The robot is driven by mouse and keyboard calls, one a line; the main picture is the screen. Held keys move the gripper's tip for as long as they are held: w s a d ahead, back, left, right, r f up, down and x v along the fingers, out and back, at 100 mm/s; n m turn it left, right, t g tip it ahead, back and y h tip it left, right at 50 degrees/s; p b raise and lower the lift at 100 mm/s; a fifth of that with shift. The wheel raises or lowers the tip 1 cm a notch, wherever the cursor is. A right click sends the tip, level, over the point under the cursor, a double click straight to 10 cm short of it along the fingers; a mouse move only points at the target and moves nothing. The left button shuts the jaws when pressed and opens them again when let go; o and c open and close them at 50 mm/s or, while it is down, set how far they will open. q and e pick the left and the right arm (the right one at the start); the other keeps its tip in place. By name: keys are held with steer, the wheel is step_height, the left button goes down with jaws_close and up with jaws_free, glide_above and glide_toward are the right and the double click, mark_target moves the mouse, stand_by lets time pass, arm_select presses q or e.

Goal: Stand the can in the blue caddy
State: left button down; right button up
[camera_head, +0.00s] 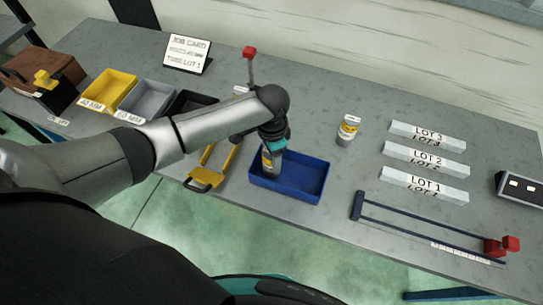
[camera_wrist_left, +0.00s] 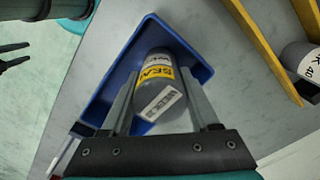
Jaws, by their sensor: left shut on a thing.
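My left gripper (camera_head: 272,148) is above the left part of the blue caddy (camera_head: 312,180), pointing down. It is shut on a grey can (camera_head: 271,164) with a yellow and white label, held roughly upright. In the left wrist view the can (camera_wrist_left: 160,85) sits between the two fingers (camera_wrist_left: 160,108), its label reading "SEAL". The caddy (camera_wrist_left: 101,92) shows around and behind it there. The can's lower end is within the caddy's outline; I cannot tell if it touches the floor.
Another can (camera_head: 347,130) stands behind the caddy to the right. A yellow frame-like tool (camera_head: 203,178) lies just left of the caddy. A blue bar fixture (camera_head: 420,226) and LOT signs (camera_head: 424,184) are at the right. Yellow (camera_head: 107,88) and grey bins are at the left.

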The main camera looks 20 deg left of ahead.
arm_select(q)
steer(key=shift+f, duration=0.1)
steer(key=shift+c, duration=0.7)
jaws_free()
step_height(320, 180, up, 12)
steer(key=shift+r+p, duration=0.15)
steer(key=shift+p, duration=0.75)
